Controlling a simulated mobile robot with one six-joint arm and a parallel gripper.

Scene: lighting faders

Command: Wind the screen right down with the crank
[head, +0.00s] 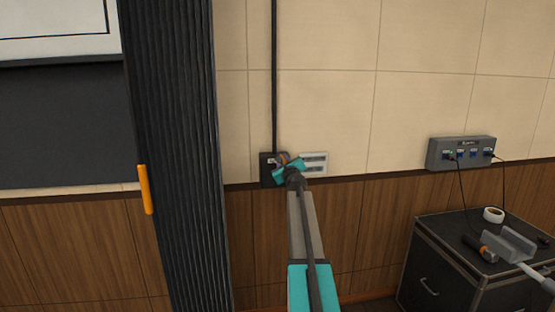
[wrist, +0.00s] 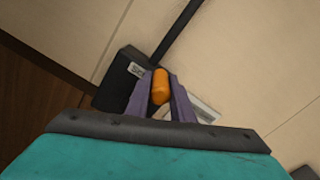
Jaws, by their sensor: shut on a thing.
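The screen (head: 55,20) is a white sheet with a dark border at the upper left of the head view, with its lower edge above a dark panel. The crank's black box (head: 267,170) is on the wall below a vertical black pole; it also shows in the wrist view (wrist: 118,75). The crank's orange handle (wrist: 160,86) is between the two purple-grey fingers of my gripper (wrist: 161,100), which is shut on it. In the head view my gripper (head: 284,161) is at the box and hides most of the crank.
A pale switch plate (head: 314,164) is just right of the box. A black pleated curtain (head: 175,150) with an orange handle (head: 146,190) hangs to the left. A grey socket box (head: 462,153) with cables is above a black cabinet (head: 440,270) holding white tape (head: 494,214) and tools.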

